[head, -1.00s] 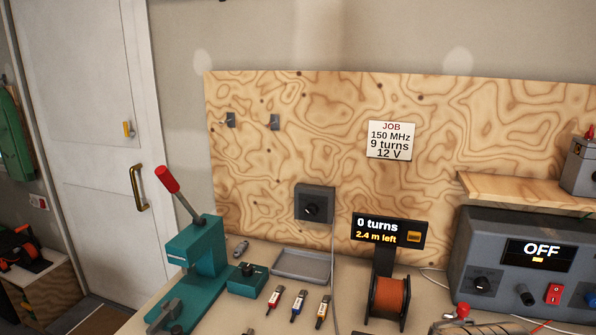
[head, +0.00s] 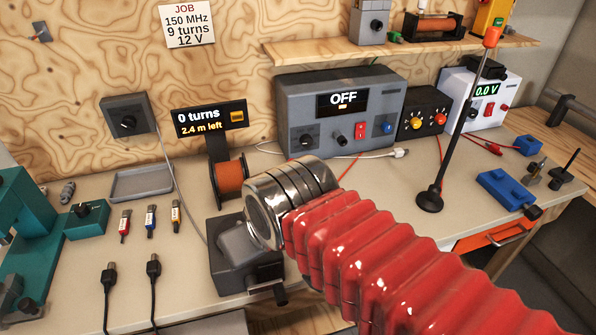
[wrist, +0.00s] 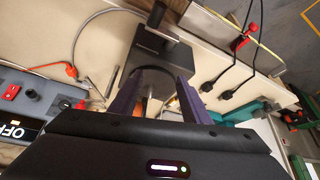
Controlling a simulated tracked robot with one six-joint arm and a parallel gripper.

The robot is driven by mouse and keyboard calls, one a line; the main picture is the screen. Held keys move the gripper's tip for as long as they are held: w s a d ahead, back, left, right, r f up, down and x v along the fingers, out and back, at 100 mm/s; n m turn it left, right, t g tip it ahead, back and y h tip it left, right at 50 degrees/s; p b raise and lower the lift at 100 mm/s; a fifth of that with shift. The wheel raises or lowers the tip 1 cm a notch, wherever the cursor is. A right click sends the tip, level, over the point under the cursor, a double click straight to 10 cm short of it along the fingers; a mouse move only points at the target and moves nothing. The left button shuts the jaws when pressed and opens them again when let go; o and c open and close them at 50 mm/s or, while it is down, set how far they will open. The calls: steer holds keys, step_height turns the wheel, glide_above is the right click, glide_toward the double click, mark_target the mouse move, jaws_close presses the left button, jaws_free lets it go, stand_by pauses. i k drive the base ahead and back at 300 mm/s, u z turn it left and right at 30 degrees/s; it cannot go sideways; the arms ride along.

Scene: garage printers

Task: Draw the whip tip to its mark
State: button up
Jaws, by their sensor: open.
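The whip (head: 459,118), a thin dark rod with an orange tip (head: 491,38), rises from a round black base (head: 429,198) on the right part of the bench. It leans to the right, and its tip reaches above the shelf edge. I cannot make out a mark for the tip. My gripper (wrist: 157,78) shows in the wrist view with two dark purple fingers apart. They point toward a dark grey block (wrist: 150,45) on the bench; I cannot tell whether they touch it. The whip does not show clearly in the wrist view.
A grey unit reading OFF (head: 340,112) stands behind my arm, left of the whip. A white supply (head: 486,95) stands behind the whip. A copper wire spool (head: 229,180) and the grey block (head: 243,265) are left. A blue vise (head: 507,190) is right.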

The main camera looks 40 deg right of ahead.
mark_target(493, 35)
steer(key=z, duration=1.1)
steer(key=k, duration=0.1)
steer(key=z, duration=0.5)
